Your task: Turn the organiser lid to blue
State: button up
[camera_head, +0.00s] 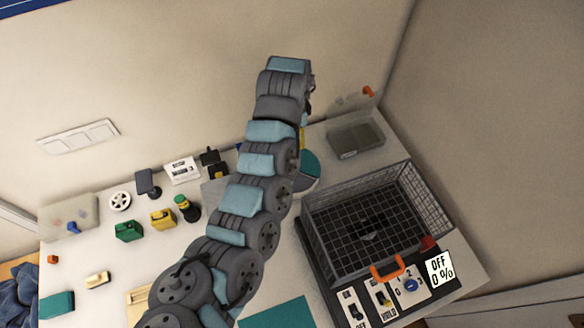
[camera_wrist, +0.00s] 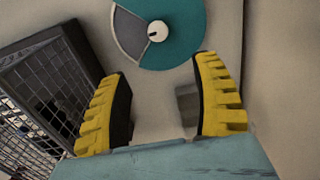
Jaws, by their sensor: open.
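The organiser lid appears to be the round disc (camera_wrist: 185,35) at the top of the wrist view. It has a large teal part, a grey sector and a white centre knob (camera_wrist: 157,31). No blue shows on its visible part, and its upper edge is cut off. In the head view the disc (camera_head: 309,163) is partly hidden behind my arm. My gripper (camera_wrist: 162,75) is open, with its yellow-backed fingers spread and no object visibly held. The fingertips are apart from the knob in the wrist picture. In the head view my arm mostly hides the gripper.
A black wire basket (camera_head: 375,225) with an orange handle stands right of the disc in the head view. A clear grey box (camera_head: 355,137) is behind it. Switch panels (camera_head: 385,298) line the front. Several small parts, including a green block (camera_head: 129,231), lie left of my arm.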

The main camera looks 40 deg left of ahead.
jog(key=f, duration=1.1)
jog(key=f+b, duration=0.1)
jog(key=f, duration=0.5)
jog(key=shift+s+f, duration=0.15)
jog(key=shift+s, duration=0.1)
grip_shut()
